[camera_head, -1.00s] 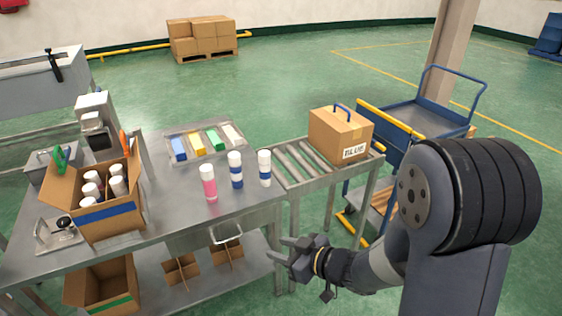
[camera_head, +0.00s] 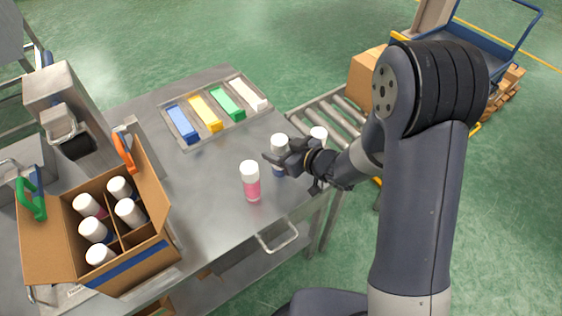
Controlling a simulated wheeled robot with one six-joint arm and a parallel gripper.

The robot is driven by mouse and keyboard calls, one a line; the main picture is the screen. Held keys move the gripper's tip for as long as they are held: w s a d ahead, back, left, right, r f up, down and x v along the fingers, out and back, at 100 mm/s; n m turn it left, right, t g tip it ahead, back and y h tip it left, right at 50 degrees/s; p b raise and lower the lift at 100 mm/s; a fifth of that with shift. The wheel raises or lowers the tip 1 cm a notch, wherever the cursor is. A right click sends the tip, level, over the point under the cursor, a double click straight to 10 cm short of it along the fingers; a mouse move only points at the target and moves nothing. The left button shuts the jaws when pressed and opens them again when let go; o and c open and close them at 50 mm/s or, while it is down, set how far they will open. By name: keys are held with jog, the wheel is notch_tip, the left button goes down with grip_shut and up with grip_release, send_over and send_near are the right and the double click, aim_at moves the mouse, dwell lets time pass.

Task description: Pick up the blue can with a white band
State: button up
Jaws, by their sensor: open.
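A blue can with a white cap (camera_head: 279,142) stands upright on the steel table, partly hidden behind my gripper; a bit of its blue body shows below the fingers. A second white-capped can (camera_head: 318,133) stands to its right, its body mostly hidden by my arm. Their bands cannot be made out now. A pink can with a white cap (camera_head: 251,182) stands to the left and nearer. My gripper (camera_head: 279,157) is open, with its fingers pointing left across the first blue can. I cannot tell whether they are around it or in front of it.
An open cardboard box (camera_head: 160,243) with dividers holds several white-capped cans at left. A tray (camera_head: 163,107) of blue, yellow, green and white blocks lies behind the cans. A roller conveyor (camera_head: 344,115) adjoins the table at right. The table centre is clear.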

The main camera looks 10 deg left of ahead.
jog(key=shift+x, duration=1.15)
jog(key=shift+r, duration=0.2)
grip_shut()
